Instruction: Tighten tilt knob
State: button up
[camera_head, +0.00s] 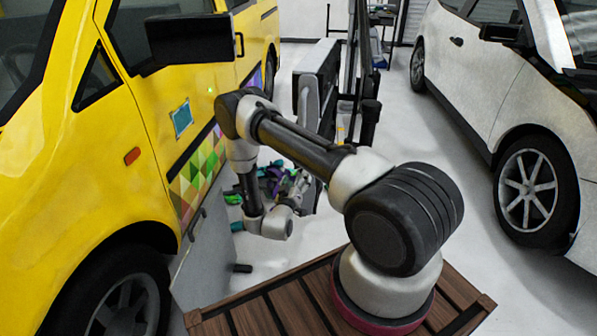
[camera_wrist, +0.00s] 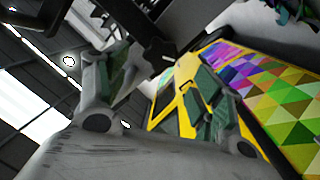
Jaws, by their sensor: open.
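In the wrist view a dark lobed knob (camera_wrist: 158,52) shows beyond the fingers, on dark stand parts; I take it for the tilt knob, though it is dim and partly blurred. My gripper (camera_wrist: 160,78) is open, with its two grey-green fingers apart and nothing seen between them. The knob appears past the fingertips, apart from them as far as I can tell. In the head view my gripper (camera_head: 301,187) is low, beside the dark stand (camera_head: 316,85). I cannot make out the knob in the head view.
A yellow van (camera_head: 80,170) with a colourful triangle wrap stands close on the left. A white car (camera_head: 480,90) stands on the right. Several coloured items (camera_head: 272,172) lie behind my gripper. White floor (camera_head: 440,170) is free between the stand and the white car.

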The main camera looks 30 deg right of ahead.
jog(key=x, duration=0.7)
jog(key=shift+d, duration=0.15)
jog(key=shift+w, duration=0.15)
jog(key=c, duration=1)
